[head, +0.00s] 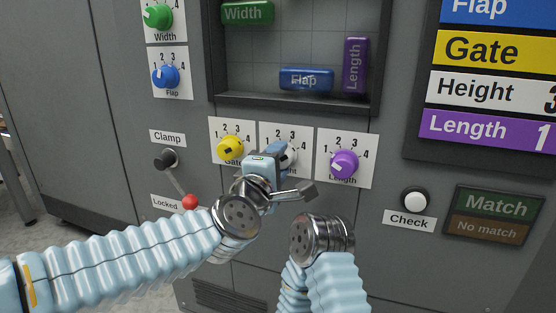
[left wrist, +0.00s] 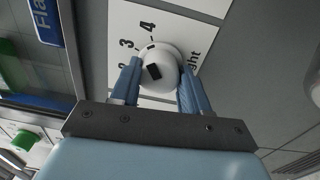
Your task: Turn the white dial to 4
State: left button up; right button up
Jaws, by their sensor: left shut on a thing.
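The white dial (left wrist: 160,72) sits on a panel plate with printed numbers; 3 and 4 show beside it in the left wrist view. A black mark is on its face; the exact number it points to is hard to tell. In the head view the white dial (head: 290,158) is mostly hidden behind my left gripper (head: 276,152). In the left wrist view the fingers of my left gripper (left wrist: 160,88) are on both sides of the dial, shut on it. My right arm shows at the lower middle of the head view, but its gripper does not show.
A yellow dial (head: 230,149) is close on the left and a purple dial (head: 344,163) close on the right. The clamp lever with a red knob (head: 190,202) is lower left. A check button (head: 415,200) is at right. A sign (head: 490,92) reads Height 3.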

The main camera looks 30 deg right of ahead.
pick_arm(q)
jog(key=shift+w+a+r+m, duration=0.15)
jog(key=shift+r+m, duration=0.2)
jog(key=shift+m, duration=0.25)
jog(key=o, duration=0.9)
jog(key=shift+o, duration=0.6)
jog(key=shift+f, duration=0.2)
jog(key=b+v, duration=0.2)
jog(key=v, duration=1.1)
jog(key=shift+s, duration=0.3)
